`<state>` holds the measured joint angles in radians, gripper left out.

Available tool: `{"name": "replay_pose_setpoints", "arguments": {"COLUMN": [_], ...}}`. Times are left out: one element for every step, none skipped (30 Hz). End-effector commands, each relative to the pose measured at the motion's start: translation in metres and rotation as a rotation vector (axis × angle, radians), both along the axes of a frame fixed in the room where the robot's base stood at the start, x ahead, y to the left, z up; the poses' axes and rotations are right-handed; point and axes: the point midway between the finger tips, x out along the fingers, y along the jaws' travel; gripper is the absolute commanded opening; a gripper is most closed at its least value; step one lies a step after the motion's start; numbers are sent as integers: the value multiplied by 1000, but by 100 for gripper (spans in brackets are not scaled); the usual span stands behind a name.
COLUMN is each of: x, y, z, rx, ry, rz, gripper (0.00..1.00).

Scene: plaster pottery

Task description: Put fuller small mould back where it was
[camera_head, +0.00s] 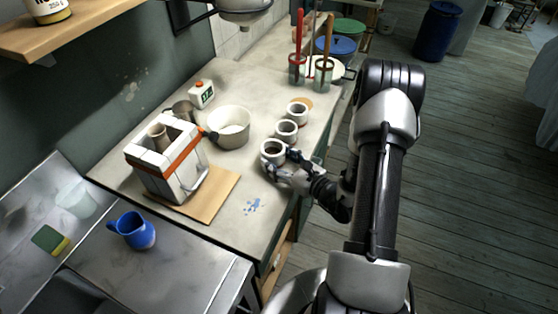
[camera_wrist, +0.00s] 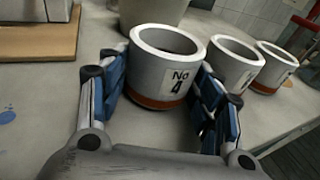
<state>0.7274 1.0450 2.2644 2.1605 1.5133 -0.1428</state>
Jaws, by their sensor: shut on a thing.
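Three small white cylindrical moulds stand in a row near the right edge of the worktop. My gripper (camera_head: 281,170) is shut around this mould, with one blue-padded finger on each side, as the wrist view (camera_wrist: 160,105) shows. The middle mould (camera_head: 286,131) and the far mould (camera_head: 297,113) stand behind it. In the head view the mould's inside looks dark, but I cannot tell how full each one is.
A white pot (camera_head: 229,138) stands left of the moulds. A strapped block mould (camera_head: 165,172) stands on a brown board (camera_head: 218,197). Jars with tools (camera_head: 297,75) stand at the back, and a blue jug (camera_head: 136,232) at the front left.

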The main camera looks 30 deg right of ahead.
Motion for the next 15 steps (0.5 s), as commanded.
{"name": "replay_pose_setpoints", "arguments": {"x": [0, 0, 0, 0, 0, 0, 0, 0, 0, 0, 0, 0, 0, 0, 0], "y": [0, 0, 0, 0, 0, 0, 0, 0, 0, 0, 0, 0, 0, 0, 0], "z": [0, 0, -2, -3, -4, -4, -4, -4, -3, -3, -3, -3, -3, -3, -3], "rx": [0, 0, 0, 0, 0, 1, 1, 1, 1, 1, 1, 1, 1, 1, 1], "ry": [-1, -1, -1, -1, -1, 1, 1, 1, 1, 1, 1, 1, 1, 1, 1], "rz": [0, 0, 0, 0, 0, 0, 0, 0, 0, 0, 0, 0, 0, 0, 0], "gripper": [24, 24, 24, 24, 24, 61, 63, 65, 68, 70, 72, 75, 77, 79, 80]}}
